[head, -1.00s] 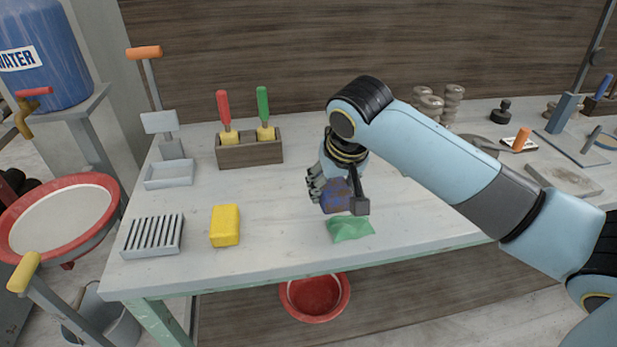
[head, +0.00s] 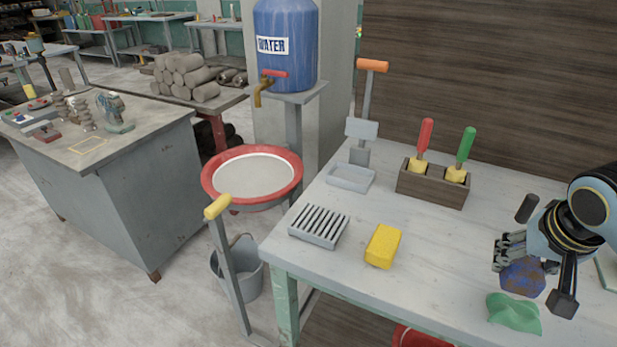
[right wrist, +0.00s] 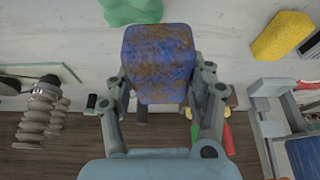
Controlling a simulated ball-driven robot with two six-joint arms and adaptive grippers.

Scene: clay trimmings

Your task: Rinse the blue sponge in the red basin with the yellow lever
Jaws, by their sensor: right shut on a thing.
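The blue sponge (head: 522,277), stained brown, is between the fingers of my right gripper (head: 528,268) at the right of the head view. The gripper is shut on it. In the right wrist view the sponge (right wrist: 160,62) fills the space between both fingers, with brown patches on its face. The red-rimmed basin (head: 214,190) stands at the left of the table, its inside pale. The yellow-handled lever (head: 217,207) rises in front of the basin. My left gripper is not in view.
A green cloth-like piece (head: 513,313) lies just below the gripper. A yellow sponge (head: 383,246), a slatted rack (head: 319,226) and a tool box (head: 431,185) stand on the table (head: 340,285). A blue water tank (head: 287,40) with a tap is behind the basin.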

